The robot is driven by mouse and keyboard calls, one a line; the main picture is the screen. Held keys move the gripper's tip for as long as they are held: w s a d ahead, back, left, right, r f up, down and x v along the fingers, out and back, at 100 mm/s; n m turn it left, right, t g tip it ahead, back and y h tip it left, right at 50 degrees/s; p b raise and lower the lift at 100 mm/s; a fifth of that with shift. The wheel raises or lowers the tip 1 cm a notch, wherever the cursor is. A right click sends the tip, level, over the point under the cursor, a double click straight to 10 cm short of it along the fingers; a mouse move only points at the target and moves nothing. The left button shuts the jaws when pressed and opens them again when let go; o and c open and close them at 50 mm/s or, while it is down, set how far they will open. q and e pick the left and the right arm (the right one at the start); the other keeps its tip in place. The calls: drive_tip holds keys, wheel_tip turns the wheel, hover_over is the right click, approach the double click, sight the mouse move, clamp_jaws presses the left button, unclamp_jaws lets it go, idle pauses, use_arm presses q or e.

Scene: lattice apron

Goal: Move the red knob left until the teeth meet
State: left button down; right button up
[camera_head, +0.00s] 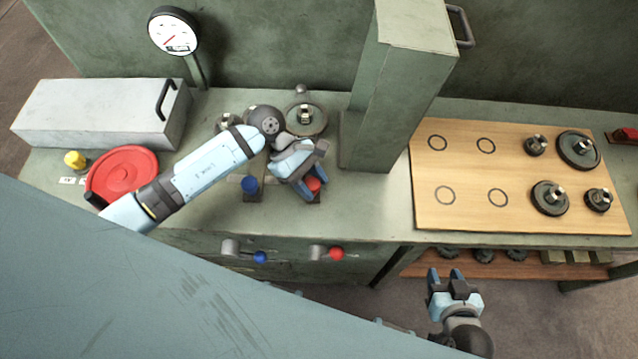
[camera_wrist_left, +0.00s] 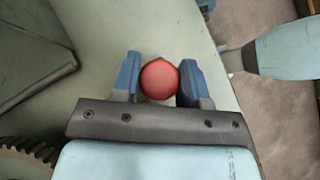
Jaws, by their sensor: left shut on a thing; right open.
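The red knob (camera_wrist_left: 159,79) sits between the two blue fingers of my left gripper (camera_wrist_left: 158,82) in the left wrist view, and the gripper is shut on it. In the head view the red knob (camera_head: 313,184) shows partly beneath my left gripper (camera_head: 311,187). A blue knob (camera_head: 250,184) stands to its left. Behind it is a toothed gear (camera_head: 306,117) on a spindle; another gear lies partly hidden under my left arm, so I cannot tell whether teeth meet. A gear edge (camera_wrist_left: 28,158) shows in the left wrist view. My right gripper (camera_head: 446,277) is open and empty.
A green column (camera_head: 385,110) stands right of the gears. A wooden board (camera_head: 465,170) holds several gears farther right. A red disc (camera_head: 122,172), a grey box (camera_head: 95,112) and a dial gauge (camera_head: 173,32) are at left. Blue and red levers (camera_head: 336,253) project from the front.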

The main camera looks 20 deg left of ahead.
use_arm(q)
drive_tip(key=a+b, duration=0.1)
drive_tip(key=s+a+m+b, duration=0.1)
drive_tip(key=a, duration=0.1)
drive_tip(key=shift+f+g, duration=0.15)
drive_tip(key=shift+g, duration=0.25)
drive_tip(key=shift+s+a, duration=0.2)
drive_tip(key=shift+a, duration=0.1)
drive_tip(key=shift+r, duration=0.2)
drive_tip(key=c, duration=0.7)
unclamp_jaws()
drive_tip(key=b+v, duration=0.2)
drive_tip(key=v, duration=1.1)
drive_tip(key=shift+w+r, duration=0.2)
drive_tip(key=shift+r, duration=0.2)
drive_tip(key=shift+a, duration=0.1)
